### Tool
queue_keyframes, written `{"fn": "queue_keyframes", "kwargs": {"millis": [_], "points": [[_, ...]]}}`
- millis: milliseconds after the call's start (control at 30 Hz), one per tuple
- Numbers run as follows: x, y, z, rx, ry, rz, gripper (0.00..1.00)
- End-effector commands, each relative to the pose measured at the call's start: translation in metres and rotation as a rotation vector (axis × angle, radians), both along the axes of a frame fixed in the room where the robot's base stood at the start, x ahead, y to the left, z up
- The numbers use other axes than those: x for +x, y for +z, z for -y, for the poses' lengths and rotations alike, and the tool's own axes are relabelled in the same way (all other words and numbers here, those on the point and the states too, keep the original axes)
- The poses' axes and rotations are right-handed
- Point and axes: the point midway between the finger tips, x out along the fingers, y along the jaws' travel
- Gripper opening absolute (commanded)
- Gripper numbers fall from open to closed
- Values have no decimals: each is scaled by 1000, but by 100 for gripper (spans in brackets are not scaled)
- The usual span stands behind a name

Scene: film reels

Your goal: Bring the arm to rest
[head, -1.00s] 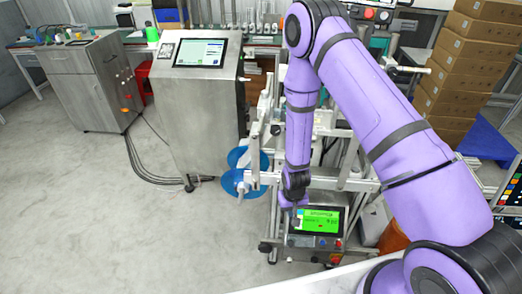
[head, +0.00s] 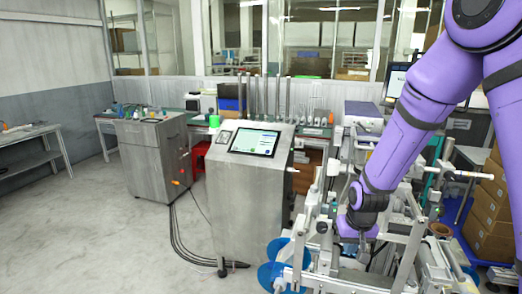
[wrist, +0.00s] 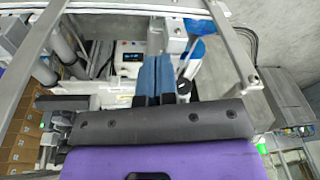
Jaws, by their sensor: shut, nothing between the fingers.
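My gripper (wrist: 155,78) is shut and empty. In the wrist view its two blue-grey fingers lie side by side above the machine with the white frame. In the head view my gripper (head: 362,245) hangs at the end of my purple arm, low at the right, over the white frame of the machine (head: 400,240). The arm is bent, with the forearm reaching down and left. I cannot tell whether the fingers touch the frame. Blue film reels (head: 272,275) are on the machine's left side.
A steel cabinet with a touchscreen (head: 255,142) stands left of the machine. A second steel cabinet (head: 150,155) is farther left. Stacked cardboard boxes (head: 490,215) stand at the right. Metal bars (wrist: 235,50) surround my gripper in the wrist view. The floor at left is clear.

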Motion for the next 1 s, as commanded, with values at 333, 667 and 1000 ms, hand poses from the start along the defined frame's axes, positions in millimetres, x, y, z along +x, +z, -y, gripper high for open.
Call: {"fn": "queue_keyframes", "kwargs": {"millis": [333,667,1000], "points": [[-32,115,18,3,8,87,0],[-88,200,34,-5,12,160,0],[-163,263,50,-23,14,235,0]]}}
